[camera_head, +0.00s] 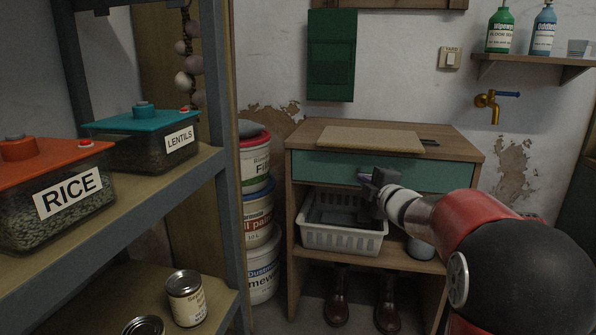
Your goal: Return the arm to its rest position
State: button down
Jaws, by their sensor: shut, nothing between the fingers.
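My arm reaches in from the lower right, with a red and black link close to the camera. My gripper (372,181) is at its far end, dark grey, shut and empty. In the picture it overlaps the green drawer front and the right end of the white basket (343,240). I cannot tell how far it stands from the cabinet (468,158). My arm hides the right part of the cabinet and part of its shelf.
At the left, a metal shelf (222,240) holds a rice container (50,200), a lentils container (140,150) and cans (187,298). Stacked buckets (262,215) stand beside the cabinet. Boots (338,295) are under it. A brass tap (493,105) and a bottle shelf (540,67) are at the upper right.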

jog(key=s+r+m+g+h+p, duration=0.15)
jog(key=s+m+g+h, duration=0.45)
jog(key=s+m, duration=0.9)
jog(key=s+a+f+m+g, duration=0.1)
jog(key=s+a+f, duration=0.1)
jog(key=s, duration=0.6)
jog(key=s+a+f+m+g+y+p, duration=0.1)
jog(key=s+a+f+g, duration=0.1)
jog(key=s, duration=0.7)
jog(key=s+a+f+m+g+y, duration=0.1)
jog(key=s+a+f+g, duration=0.1)
jog(key=s+f, duration=0.4)
jog(key=s+a, duration=0.1)
jog(key=s, duration=0.2)
jog(key=shift+a+m+p, duration=0.3)
jog(key=shift+a+p, duration=0.05)
